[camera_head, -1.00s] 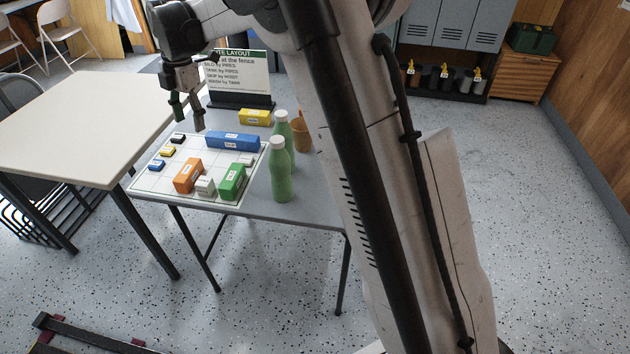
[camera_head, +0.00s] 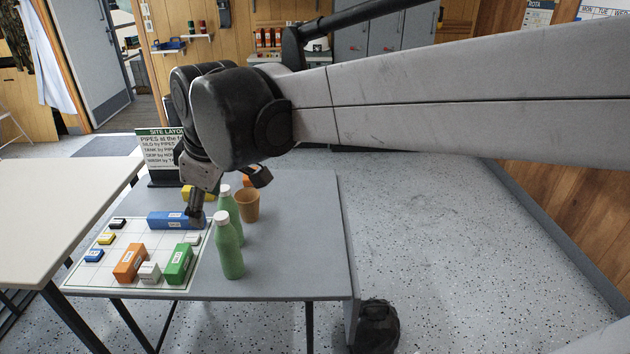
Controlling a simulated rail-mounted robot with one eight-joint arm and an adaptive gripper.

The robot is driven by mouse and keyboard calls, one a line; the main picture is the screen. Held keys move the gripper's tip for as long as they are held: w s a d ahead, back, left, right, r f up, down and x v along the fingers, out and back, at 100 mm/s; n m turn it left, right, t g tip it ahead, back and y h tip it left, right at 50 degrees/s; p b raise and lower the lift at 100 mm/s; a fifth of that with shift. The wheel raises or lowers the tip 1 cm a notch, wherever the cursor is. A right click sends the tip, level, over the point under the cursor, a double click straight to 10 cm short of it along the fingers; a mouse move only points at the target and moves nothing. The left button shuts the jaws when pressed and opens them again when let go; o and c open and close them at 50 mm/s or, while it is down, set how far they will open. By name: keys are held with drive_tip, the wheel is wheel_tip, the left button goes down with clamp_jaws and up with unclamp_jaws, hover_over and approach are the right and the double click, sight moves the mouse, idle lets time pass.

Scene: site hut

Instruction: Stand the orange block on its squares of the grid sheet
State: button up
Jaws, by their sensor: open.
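The orange block (camera_head: 130,263) rests on the front left part of the white grid sheet (camera_head: 90,276), its long side lying along the sheet. A white block (camera_head: 149,273) is close to its right, with a green block (camera_head: 178,264) beyond. My gripper (camera_head: 227,197) is open with nothing between its fingers. It is behind and to the right of the orange block, near the right end of a long blue block (camera_head: 168,221). One finger points down in front of that end; whether it touches cannot be told.
Two green bottles (camera_head: 229,250) and (camera_head: 231,208) and a brown cup (camera_head: 247,206) stand right of the sheet. A layout sign (camera_head: 160,152) and a yellow block (camera_head: 190,193) are behind. Small blocks (camera_head: 107,239) line the sheet's left. The grey table (camera_head: 295,240) is clear at right.

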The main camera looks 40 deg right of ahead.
drive_tip(key=s+d+f+m+t, duration=0.1)
drive_tip(key=s+d+f+m, duration=0.1)
drive_tip(key=s, duration=0.4)
drive_tip(key=s+d+f+m+t, duration=0.1)
drive_tip(key=s+d+f+m, duration=0.1)
drive_tip(key=s+f+m, duration=0.2)
drive_tip(key=shift+s+d+m+t+h, duration=0.15)
drive_tip(key=shift+s+m+t+h, duration=0.2)
drive_tip(key=shift+s+m, duration=1.25)
